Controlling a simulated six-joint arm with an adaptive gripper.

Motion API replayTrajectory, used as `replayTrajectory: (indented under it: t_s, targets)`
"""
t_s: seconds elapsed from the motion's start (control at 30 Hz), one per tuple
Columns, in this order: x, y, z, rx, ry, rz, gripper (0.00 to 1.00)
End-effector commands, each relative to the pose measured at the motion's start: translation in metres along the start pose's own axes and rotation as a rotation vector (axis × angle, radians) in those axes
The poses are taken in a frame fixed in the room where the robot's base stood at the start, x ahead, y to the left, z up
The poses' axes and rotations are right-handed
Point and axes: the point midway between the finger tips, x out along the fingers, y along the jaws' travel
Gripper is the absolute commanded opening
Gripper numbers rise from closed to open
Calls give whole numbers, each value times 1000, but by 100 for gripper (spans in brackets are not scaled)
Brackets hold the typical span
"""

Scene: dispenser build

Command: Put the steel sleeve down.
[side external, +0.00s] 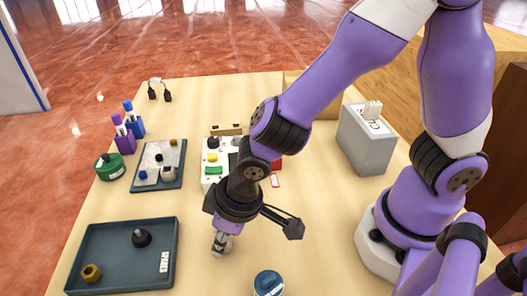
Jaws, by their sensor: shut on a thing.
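My gripper (221,234) points down over the bare tabletop, to the right of the dark tray marked SPARES (172,230). It is shut on a small silvery piece, which looks like the steel sleeve (219,246). The fingers partly cover the sleeve. I cannot tell whether its lower end touches the table.
The spares tray holds a brass nut (91,272) and a black knob (141,238). Behind it is a smaller parts tray (140,184). A white panel with coloured buttons (212,170) stands behind my gripper. A blue-topped round container (268,283) is near the front edge.

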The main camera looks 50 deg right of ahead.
Motion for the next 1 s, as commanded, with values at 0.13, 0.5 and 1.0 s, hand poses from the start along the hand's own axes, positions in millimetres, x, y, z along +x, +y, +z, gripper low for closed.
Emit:
replayTrajectory:
  t_s: [0.13, 0.5, 1.0]
  targets:
    - [3, 0, 1, 0, -1, 0, 48]
    - [2, 0, 1, 0, 0, 0, 62]
    - [-74, -1, -2, 1, 9, -3, 62]
